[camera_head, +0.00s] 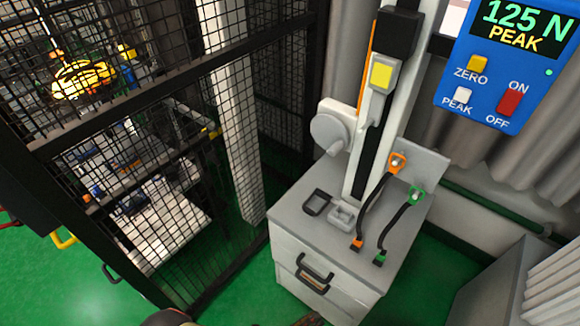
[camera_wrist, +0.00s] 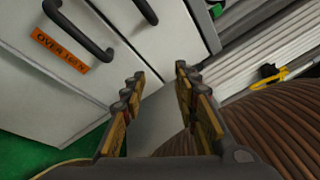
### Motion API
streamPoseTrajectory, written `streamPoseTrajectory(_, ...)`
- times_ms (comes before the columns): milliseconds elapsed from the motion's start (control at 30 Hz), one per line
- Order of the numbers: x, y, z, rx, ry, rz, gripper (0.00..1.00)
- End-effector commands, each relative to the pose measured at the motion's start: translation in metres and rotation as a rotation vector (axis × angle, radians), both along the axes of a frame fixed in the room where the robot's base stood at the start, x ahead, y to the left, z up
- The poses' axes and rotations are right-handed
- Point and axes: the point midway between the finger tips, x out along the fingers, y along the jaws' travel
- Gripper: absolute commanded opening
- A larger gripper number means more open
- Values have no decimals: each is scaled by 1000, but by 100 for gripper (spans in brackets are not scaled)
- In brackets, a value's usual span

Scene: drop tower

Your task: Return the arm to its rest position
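My gripper (camera_wrist: 160,85) shows in the wrist view with its two ridged fingers apart and nothing between them. It points at the pale front of a cabinet (camera_wrist: 130,45) with black handles and an orange label. In the head view only dark bits of my arm show at the bottom edge, and the gripper cannot be made out there. How far the fingers are from the cabinet front is hard to tell.
In the head view a grey cabinet (camera_head: 330,293) carries a test stand (camera_head: 375,130) and two black leads with orange and green ends. A blue display (camera_head: 505,65) reads 125 N PEAK. A black mesh cage (camera_head: 150,150) stands left. Green floor (camera_head: 245,300) is clear between.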

Motion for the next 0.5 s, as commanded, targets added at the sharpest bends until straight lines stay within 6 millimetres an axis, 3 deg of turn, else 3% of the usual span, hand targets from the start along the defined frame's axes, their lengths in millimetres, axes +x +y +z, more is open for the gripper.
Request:
streamPoseTrajectory(267,-22,3,43,340,-221,-300,30)
streamPoseTrajectory(500,-30,17,95,652,-474,-662,30)
